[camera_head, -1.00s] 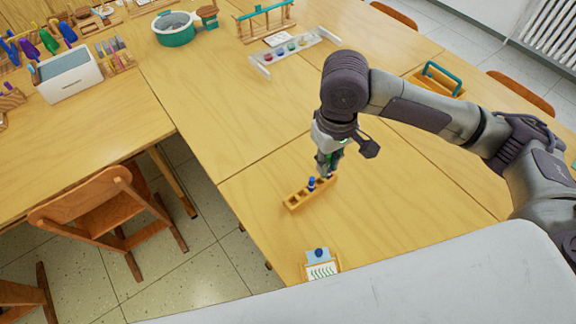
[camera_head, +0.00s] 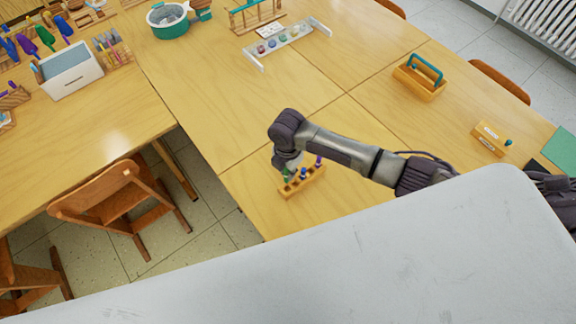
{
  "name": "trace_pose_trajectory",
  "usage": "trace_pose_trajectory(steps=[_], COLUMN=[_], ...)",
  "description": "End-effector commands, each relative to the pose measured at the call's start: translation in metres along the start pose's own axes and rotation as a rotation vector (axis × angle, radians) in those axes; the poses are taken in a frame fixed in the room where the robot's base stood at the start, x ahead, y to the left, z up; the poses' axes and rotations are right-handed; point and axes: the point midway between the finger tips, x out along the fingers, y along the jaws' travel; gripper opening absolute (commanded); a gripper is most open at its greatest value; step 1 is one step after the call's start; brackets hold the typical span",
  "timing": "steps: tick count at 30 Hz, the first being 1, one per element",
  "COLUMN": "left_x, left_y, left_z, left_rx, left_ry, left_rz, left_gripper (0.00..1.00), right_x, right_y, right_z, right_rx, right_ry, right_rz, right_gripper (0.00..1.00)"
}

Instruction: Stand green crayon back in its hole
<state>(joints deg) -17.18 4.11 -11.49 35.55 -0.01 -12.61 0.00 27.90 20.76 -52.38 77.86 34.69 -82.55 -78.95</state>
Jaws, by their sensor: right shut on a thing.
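A small wooden crayon holder (camera_head: 311,185) lies on the near table. A blue crayon (camera_head: 303,173) stands in its middle and a purple crayon (camera_head: 319,161) stands toward its right end. My right gripper (camera_head: 287,172) points down over the left end of the holder. It is shut on the green crayon (camera_head: 287,174), which looks roughly upright there. The fingertips are small and partly hidden by the wrist, so I cannot tell whether the crayon's lower end is in a hole. My left gripper is not in view.
A wooden carrier with a teal handle (camera_head: 419,82) and a wooden box (camera_head: 491,138) stand to the right. A rack with colored pots (camera_head: 287,42) is farther back. Two wooden chairs stand at the left. The tabletop behind the holder is clear.

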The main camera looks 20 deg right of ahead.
Motion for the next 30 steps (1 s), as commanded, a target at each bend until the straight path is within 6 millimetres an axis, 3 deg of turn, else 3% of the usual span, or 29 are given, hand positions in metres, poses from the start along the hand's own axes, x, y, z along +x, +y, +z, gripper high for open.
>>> trace_pose_trajectory(steps=[8, 19, 30], left_x=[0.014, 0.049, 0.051], left_y=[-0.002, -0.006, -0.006], left_z=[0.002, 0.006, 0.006], left_rx=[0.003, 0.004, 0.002], left_ry=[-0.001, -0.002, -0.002], left_rz=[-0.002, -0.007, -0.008], left_gripper=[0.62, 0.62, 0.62], right_x=[0.015, 0.047, 0.056], right_y=[0.000, 0.000, 0.001], right_z=[0.000, 0.000, 0.000], right_rx=[-0.012, -0.011, -0.011], right_ry=[-0.001, -0.002, -0.001], right_rz=[0.001, 0.001, 0.001], right_gripper=[0.00, 0.00, 0.00])
